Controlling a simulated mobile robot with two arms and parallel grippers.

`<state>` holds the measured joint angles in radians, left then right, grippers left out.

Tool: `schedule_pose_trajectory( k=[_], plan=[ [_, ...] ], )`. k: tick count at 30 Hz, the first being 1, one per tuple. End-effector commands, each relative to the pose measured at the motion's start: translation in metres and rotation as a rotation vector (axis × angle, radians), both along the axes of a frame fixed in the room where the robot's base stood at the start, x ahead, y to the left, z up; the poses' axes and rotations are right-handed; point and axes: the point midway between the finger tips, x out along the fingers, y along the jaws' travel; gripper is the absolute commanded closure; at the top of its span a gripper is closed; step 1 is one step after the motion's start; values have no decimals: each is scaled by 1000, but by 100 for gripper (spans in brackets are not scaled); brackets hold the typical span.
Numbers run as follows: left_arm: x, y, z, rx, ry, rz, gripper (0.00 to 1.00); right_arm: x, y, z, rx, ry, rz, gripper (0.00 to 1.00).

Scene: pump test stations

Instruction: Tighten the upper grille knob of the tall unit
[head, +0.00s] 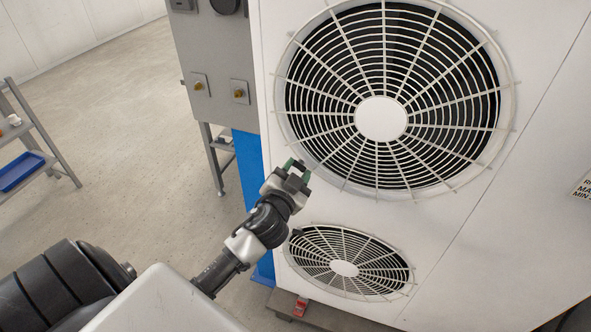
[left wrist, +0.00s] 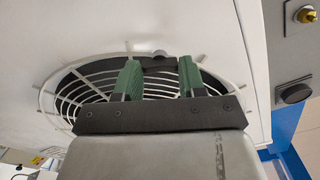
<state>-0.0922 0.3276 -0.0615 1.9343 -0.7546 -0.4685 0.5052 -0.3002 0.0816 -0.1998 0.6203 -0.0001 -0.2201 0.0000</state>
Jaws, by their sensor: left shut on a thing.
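The tall white unit (head: 470,230) has an upper round grille (head: 381,118) and a lower round grille (head: 344,268) on its front. My left gripper (head: 298,168) is at the lower left rim of the upper grille. In the left wrist view its two green fingers (left wrist: 160,78) stand on either side of a small dark knob (left wrist: 158,62) at a grille's rim, and it is shut on that knob. The knob is mostly hidden by the gripper in the head view. My right gripper is not in view.
A grey cabinet (head: 215,60) with yellow knobs stands left of the unit, with a blue panel (head: 245,170) below it. A shelf rack with a blue tray (head: 20,172) is at the far left. The floor between is clear.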

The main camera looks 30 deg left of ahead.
Motion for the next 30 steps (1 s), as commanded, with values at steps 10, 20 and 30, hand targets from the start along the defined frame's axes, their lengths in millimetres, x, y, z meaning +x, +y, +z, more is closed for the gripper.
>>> schedule_pose_trajectory(
  k=[10, 20, 30],
  plan=[
    [0, -1, 1, 321, 77, 0, 83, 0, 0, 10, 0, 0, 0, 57],
    [0, -1, 0, 615, 149, -1, 83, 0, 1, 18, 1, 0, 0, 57],
    [0, -1, -1, 833, 200, -1, 83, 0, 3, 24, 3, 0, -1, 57]
  ],
)
